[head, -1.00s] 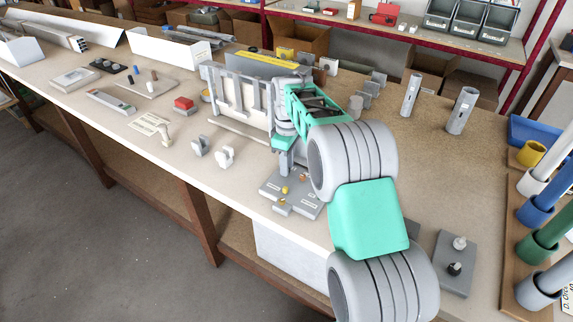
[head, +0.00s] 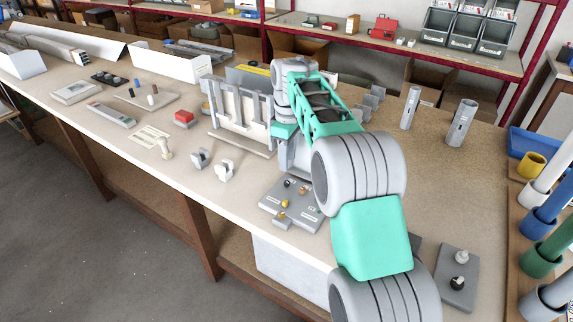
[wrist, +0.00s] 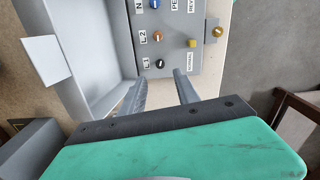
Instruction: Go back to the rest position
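My arm reaches over the workbench (head: 470,150) in the head view, and its teal and grey links hide much of the middle. My gripper shows in the wrist view (wrist: 162,84), with its two grey fingers apart and nothing between them. The fingers point at a grey control panel (wrist: 185,55) with several knobs, labelled L1 and L2 among others, and a yellow button (wrist: 191,43). The panel also lies on the bench in the head view, below the arm. In the head view the gripper's fingertips are hidden behind the arm.
A grey upright rack (head: 240,110) stands just left of the arm. Two grey cylinders (head: 461,124) stand at right. Coloured tubes (head: 545,215) line the right edge.

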